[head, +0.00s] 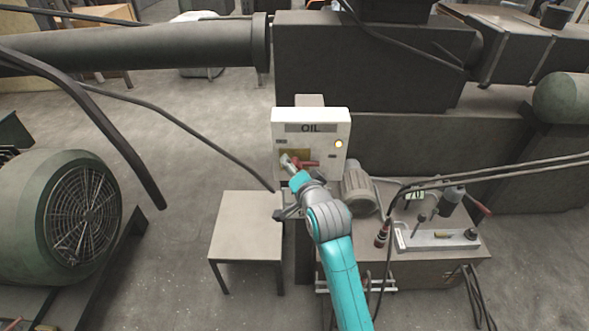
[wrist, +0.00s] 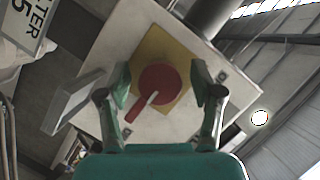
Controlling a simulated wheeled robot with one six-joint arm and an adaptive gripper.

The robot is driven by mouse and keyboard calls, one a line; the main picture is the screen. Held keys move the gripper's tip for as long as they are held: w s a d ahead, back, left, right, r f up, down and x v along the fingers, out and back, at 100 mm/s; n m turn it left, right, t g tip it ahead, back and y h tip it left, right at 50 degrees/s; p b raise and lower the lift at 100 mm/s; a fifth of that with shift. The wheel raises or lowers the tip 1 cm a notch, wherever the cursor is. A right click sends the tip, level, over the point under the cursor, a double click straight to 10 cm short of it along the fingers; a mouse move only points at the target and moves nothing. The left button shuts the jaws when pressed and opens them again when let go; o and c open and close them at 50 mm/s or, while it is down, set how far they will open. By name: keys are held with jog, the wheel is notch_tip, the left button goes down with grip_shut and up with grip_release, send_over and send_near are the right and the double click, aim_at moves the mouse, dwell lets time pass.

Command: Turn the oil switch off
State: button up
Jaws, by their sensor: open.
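The oil switch is a red round rotary knob with a handle (wrist: 158,86) on a yellow square plate on a white box. The box (head: 338,122) carries the label OIL and a lit yellowish lamp in the head view. In the head view the red handle (head: 309,163) shows just right of my gripper's tip. My gripper (wrist: 160,100) is open, with one finger on each side of the knob in the wrist view. The handle points to the lower left there, with a pale stripe near its end. I cannot tell whether a finger touches the knob.
A small grey table (head: 245,225) stands at the lower left of the box. A bench (head: 440,262) with a motor, levers and cables is to the right. A large green motor (head: 70,215) is at the far left. The floor between is clear.

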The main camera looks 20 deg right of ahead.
jog(key=c, duration=1.2)
jog(key=shift+o, duration=0.2)
jog(key=shift+n, duration=0.3)
jog(key=shift+n+g+h, duration=0.5)
jog(key=shift+n+h, duration=0.2)
jog(key=shift+n, duration=0.5)
jog(key=n+g+h, duration=0.1)
jog(key=n+h, duration=0.1)
jog(key=n, duration=0.1)
jog(key=n+h, duration=0.2)
jog(key=n, duration=0.1)
jog(key=shift+g, duration=0.4)
jog(key=shift+n+h, duration=1.1)
jog(key=shift+n, duration=0.6)
